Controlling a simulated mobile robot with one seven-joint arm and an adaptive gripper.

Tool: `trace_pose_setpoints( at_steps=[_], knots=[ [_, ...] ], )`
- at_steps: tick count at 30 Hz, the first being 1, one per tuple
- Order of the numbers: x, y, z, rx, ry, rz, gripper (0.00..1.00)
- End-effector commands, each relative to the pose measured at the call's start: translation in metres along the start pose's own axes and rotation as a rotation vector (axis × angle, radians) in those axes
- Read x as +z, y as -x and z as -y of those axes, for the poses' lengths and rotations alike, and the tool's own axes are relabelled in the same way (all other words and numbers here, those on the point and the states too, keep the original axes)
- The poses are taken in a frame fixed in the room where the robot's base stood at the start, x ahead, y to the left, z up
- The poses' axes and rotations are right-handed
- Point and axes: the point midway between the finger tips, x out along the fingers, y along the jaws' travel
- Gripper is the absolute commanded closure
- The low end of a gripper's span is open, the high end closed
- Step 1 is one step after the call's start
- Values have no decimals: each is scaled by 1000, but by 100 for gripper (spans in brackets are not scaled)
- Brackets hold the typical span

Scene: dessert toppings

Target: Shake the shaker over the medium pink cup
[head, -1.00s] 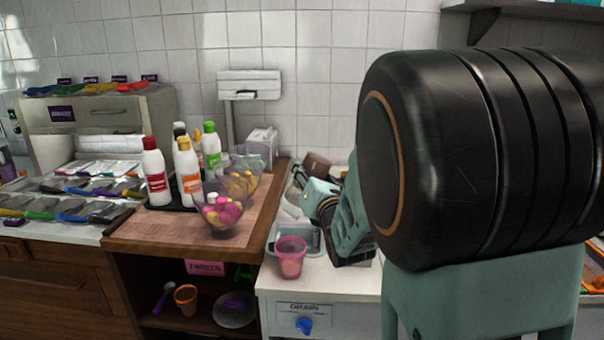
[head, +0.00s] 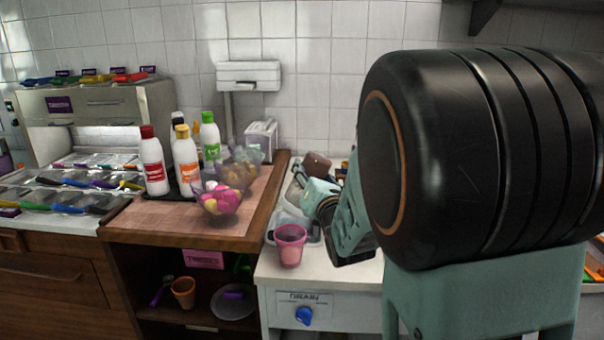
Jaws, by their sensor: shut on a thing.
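A pink cup (head: 291,247), the only pink one I can make out, stands upright on the white counter above the drain knob. My gripper (head: 319,194) is just right of the cup and farther back, at the end of my arm. It is shut, but its fingertips are hard to make out behind the wrist. A brown rounded object (head: 317,167) shows just beyond it and appears to be the shaker in its grip. It sits above and behind the cup, not clearly over its opening. My large black arm joint hides the counter to the right.
Sauce bottles (head: 184,163) stand on a dark tray on the wooden counter (head: 150,222). Clear bowls with colourful sweets (head: 222,198) are near its right edge. A clear tub (head: 303,228) is behind the cup. An orange cup (head: 184,292) is on the shelf below.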

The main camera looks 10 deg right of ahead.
Motion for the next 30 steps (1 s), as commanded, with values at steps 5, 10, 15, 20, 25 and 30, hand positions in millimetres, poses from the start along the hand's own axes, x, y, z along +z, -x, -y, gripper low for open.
trace_pose_setpoints(
  at_steps=[5, 10, 15, 20, 25, 30],
  knots=[
    [1, 0, -1, 1, 0, 3, 87],
    [3, 0, -2, 2, -1, 3, 87],
    [13, 0, -6, 2, -1, 4, 87],
    [23, 0, -11, 2, 0, 4, 87],
    [34, 0, -16, 2, 0, 4, 87],
    [44, 0, -21, 2, 0, 4, 87]
  ],
)
